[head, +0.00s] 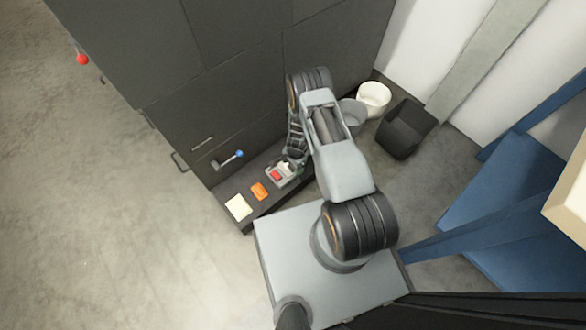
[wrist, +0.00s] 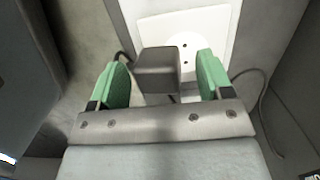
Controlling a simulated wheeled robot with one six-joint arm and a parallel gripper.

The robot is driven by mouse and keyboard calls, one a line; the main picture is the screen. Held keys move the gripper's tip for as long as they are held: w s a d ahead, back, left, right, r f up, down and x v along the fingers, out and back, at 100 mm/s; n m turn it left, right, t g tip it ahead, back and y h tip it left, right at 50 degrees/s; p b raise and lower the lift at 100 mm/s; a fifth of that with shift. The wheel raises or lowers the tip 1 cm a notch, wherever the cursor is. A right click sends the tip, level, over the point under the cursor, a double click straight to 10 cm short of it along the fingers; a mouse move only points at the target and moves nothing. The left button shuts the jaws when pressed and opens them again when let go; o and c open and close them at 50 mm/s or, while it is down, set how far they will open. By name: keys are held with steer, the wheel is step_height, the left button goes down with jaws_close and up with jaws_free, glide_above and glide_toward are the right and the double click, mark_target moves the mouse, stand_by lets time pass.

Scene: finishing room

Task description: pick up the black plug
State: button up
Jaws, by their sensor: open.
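The black plug (wrist: 157,69) shows in the wrist view as a dark box in front of a white socket plate (wrist: 212,22). It lies between the two green fingertips of my gripper (wrist: 160,80). The gripper is open, with a gap on each side of the plug. Two dark socket holes (wrist: 184,54) show to the right of the plug. I cannot tell whether the plug is seated in the plate. In the head view my arm hides the plug and most of the gripper.
A dark cord (wrist: 265,105) hangs right of the plate. A white bin (head: 374,98), grey bin (head: 352,115) and black bin (head: 405,130) stand beyond my arm.

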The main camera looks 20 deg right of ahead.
steer(key=shift+f, duration=0.1)
steer(key=shift+c, duration=0.2)
steer(key=c, duration=1)
steer(key=shift+r, duration=0.4)
steer(key=r, duration=0.1)
steer(key=r+p, duration=0.2)
steer(key=shift+s+r, duration=0.2)
steer(key=shift+s, duration=0.05)
steer(key=shift+s+r+b, duration=1.2)
steer(key=shift+s+r, duration=0.25)
steer(key=shift+s, duration=0.8)
steer(key=shift+s+r+b, duration=1.2)
steer(key=shift+s+r, duration=0.3)
steer(key=shift+s, duration=0.75)
steer(key=shift+s+r+b, duration=1.2)
steer(key=shift+s+r, duration=0.25)
steer(key=shift+s, duration=0.8)
